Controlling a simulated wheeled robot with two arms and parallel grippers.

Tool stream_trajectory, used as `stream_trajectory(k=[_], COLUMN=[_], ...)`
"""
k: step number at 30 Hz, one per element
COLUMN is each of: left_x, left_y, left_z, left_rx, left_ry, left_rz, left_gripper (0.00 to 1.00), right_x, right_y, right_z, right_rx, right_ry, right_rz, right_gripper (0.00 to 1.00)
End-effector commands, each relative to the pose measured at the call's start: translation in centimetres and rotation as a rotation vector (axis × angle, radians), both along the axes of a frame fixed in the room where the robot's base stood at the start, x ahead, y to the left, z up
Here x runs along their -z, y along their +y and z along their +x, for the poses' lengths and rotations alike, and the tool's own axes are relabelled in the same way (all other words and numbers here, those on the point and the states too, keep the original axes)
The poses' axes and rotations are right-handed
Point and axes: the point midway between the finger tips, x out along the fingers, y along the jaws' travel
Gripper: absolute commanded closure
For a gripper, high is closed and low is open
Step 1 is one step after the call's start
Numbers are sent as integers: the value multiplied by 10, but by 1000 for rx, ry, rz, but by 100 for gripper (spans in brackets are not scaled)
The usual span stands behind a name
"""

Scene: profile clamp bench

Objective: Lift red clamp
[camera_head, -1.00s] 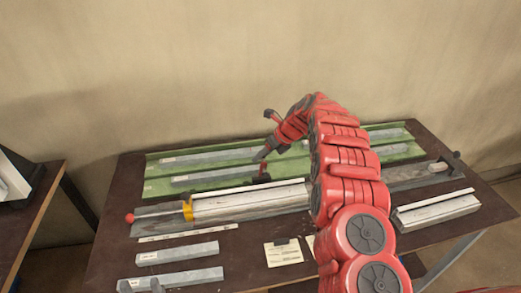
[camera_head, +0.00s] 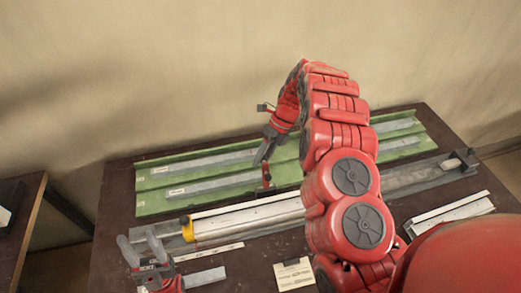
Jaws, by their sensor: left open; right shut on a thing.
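The small red clamp (camera_head: 266,174) stands near the front edge of the green tray (camera_head: 210,201), with a dark foot below its red upright. My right gripper (camera_head: 260,161) reaches down from my red arm and is shut at the clamp's top; its fingers partly hide the grip. Any gap under the clamp's foot is too small to tell. My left gripper (camera_head: 140,241) is at the lower left with its two grey fingers apart and empty, in front of the left end of the long profile bar (camera_head: 250,219) with the yellow collar (camera_head: 187,229).
Grey profiles (camera_head: 208,184) lie in the green tray. A pale profile (camera_head: 460,210) lies at the right. A paper card (camera_head: 293,273) is at the front of the brown table (camera_head: 115,205). My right arm hides the middle right.

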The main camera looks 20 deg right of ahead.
Motion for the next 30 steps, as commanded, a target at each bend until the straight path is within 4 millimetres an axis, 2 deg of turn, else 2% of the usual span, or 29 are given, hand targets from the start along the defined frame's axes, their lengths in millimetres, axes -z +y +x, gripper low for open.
stream_trajectory(k=[12,13,18,26,30], left_x=[0,0,0,-1,-5], left_y=[0,0,0,0,0], left_z=[0,0,0,0,0], left_rx=[0,0,0,0,0], left_ry=[0,0,0,0,0], left_rz=[0,0,0,0,0], left_gripper=[50,50,50,50,50], right_x=[1,1,1,0,-9], right_y=[0,0,0,0,-5], right_z=[-2,-2,-2,-2,0], right_rx=[1,1,1,1,2], right_ry=[7,7,7,7,5], right_rz=[-1,-1,-1,-1,-2], right_gripper=[100,63,35,35,35])
